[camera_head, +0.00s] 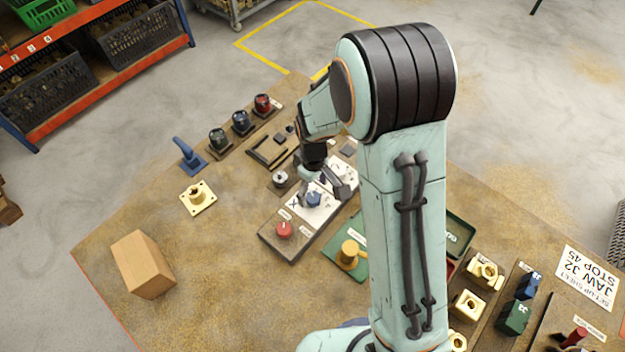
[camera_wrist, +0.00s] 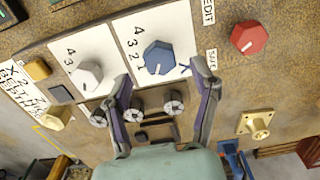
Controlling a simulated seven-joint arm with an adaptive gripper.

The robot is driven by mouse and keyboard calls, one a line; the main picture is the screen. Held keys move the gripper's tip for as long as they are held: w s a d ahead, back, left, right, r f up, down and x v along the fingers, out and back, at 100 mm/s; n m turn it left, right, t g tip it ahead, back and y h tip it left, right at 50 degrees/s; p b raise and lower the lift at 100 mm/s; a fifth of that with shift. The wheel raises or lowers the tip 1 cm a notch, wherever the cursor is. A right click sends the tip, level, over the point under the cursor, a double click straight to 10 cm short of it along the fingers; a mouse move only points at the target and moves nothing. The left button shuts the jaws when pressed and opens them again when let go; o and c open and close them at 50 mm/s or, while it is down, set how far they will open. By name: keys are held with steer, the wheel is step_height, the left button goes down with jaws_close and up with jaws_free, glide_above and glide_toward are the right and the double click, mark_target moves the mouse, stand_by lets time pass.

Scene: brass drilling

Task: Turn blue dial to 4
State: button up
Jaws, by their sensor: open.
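The blue dial (camera_wrist: 158,57) is a faceted knob on a white plate marked 1, 2, 3 and 4 along its left side in the wrist view. I cannot clearly tell which number it points to. It also shows in the head view (camera_head: 313,199), partly beside my fingers. My gripper (camera_wrist: 164,76) is open, with one finger on either side of and just short of the dial in the wrist view. In the head view my gripper (camera_head: 327,188) hangs low over the panel at the dial. I see no clear contact.
A white-grey dial (camera_wrist: 89,75) with its own numbered plate stands left of the blue one. A red knob (camera_wrist: 248,38) is to the right, beside SAVE and EDIT labels. A wooden block (camera_head: 143,264) and a cream flanged part (camera_head: 198,197) stand on the table (camera_head: 215,250).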

mark_target(313, 200)
steer(key=shift+f, duration=1.4)
steer(key=shift+c, duration=0.3)
jaws_close()
